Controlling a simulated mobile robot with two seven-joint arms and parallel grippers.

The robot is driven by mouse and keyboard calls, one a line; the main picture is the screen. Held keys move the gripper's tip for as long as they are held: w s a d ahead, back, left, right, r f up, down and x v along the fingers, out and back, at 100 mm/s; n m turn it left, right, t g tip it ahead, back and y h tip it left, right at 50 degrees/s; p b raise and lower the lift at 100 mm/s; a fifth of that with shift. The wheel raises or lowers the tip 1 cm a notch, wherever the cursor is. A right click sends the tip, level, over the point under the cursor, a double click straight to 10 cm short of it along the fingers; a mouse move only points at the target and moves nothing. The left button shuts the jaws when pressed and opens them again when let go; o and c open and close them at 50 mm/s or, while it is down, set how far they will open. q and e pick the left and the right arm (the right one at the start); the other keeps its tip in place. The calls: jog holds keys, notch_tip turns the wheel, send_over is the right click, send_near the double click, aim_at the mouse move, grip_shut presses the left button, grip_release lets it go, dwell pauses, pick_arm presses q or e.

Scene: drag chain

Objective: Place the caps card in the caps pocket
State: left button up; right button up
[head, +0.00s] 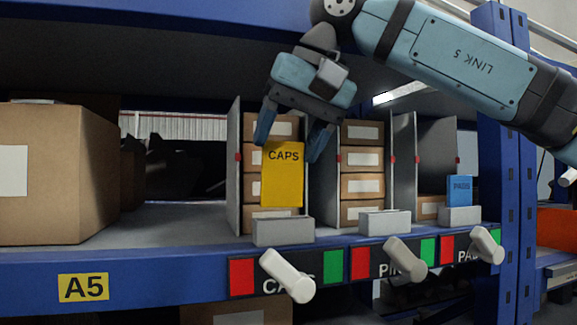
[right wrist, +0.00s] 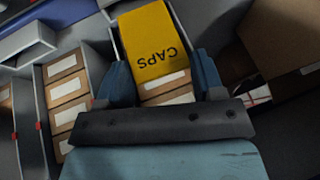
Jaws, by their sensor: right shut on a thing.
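The yellow caps card (head: 282,178) stands roughly upright in front of the caps bay's stacked boxes. My right gripper (head: 290,149) reaches down from above and is shut on its upper part, with one finger at each side. The card's lower edge shows a little above the grey caps pocket (head: 283,231) on the shelf's front edge. The right wrist view shows the yellow card (right wrist: 150,40) between the two fingers, its lettering upside down. My left gripper is not in view.
Thin grey dividers (head: 233,170) flank the bay. A blue card (head: 459,190) stands in the rightmost pocket (head: 459,216); the middle pocket (head: 385,223) looks empty. Pale levers (head: 287,275) stick out in front of the labels. A large cardboard box (head: 50,175) is at left.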

aim_at(288, 175)
jog(key=shift+s+d+f, duration=0.1)
jog(key=shift+d+f, duration=0.05)
jog(key=shift+f, duration=0.4)
notch_tip(288, 175, down, 4)
jog(key=shift+r+b, duration=0.25)
jog(key=shift+b, duration=0.2)
jog(key=shift+w+r, duration=0.1)
jog(key=shift+w, duration=0.15)
jog(key=o, duration=1.1)
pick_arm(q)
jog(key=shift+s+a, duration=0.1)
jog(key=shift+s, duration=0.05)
pick_arm(e)
jog(key=shift+o, duration=0.2)
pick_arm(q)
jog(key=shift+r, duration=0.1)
